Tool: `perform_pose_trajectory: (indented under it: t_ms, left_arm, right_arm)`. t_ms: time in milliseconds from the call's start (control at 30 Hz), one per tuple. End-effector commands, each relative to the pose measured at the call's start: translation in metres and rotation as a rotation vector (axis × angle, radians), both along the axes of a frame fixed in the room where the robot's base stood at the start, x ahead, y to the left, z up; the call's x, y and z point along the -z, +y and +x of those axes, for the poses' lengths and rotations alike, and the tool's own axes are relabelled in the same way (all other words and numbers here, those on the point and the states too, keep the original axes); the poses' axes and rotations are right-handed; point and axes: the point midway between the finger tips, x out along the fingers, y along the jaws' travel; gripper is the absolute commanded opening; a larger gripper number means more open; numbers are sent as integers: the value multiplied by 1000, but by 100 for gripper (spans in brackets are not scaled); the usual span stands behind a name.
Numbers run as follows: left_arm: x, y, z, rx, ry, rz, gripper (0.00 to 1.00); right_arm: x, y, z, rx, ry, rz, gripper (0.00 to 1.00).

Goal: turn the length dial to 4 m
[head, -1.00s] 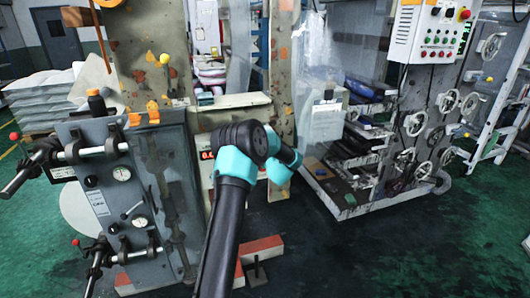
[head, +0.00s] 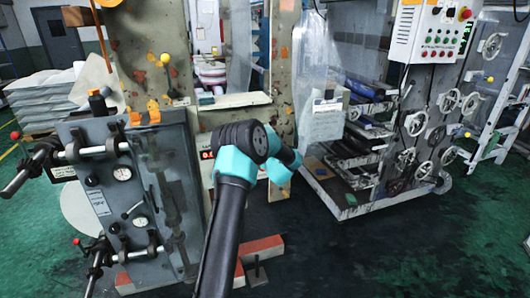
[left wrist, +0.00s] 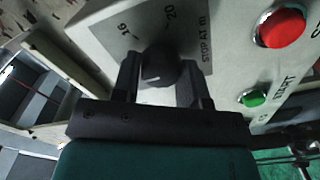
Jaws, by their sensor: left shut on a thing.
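The length dial (left wrist: 160,66) is a dark round knob on a pale panel (left wrist: 92,28) marked "16", "20" and "STOP AT m" in the left wrist view. My left gripper (left wrist: 158,84) is shut on the knob, one finger on each side. The knob's pointer and the 4 mark cannot be made out. In the head view my arm's dark link and teal joints cover the dial and the gripper. A red-digit display (head: 207,155) shows just left of the arm, partly covered and unreadable. My right gripper is in neither view.
A red button (left wrist: 282,27) and a green START button (left wrist: 254,98) sit right of the dial. A grey unit with gauges and black bars (head: 120,205) stands left of the arm. A machine with handwheels (head: 425,135) stands right. The green floor at front right is clear.

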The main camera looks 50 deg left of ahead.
Motion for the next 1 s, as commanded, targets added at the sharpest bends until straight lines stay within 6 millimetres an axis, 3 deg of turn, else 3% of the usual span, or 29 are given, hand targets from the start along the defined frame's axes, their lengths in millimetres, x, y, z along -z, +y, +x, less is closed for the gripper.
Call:
perform_pose_trajectory:
  t_ms: [1000]
  left_arm:
    - [4, 0, 0, -1, -880, -395, 16]
  right_arm:
    - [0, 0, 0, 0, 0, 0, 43]
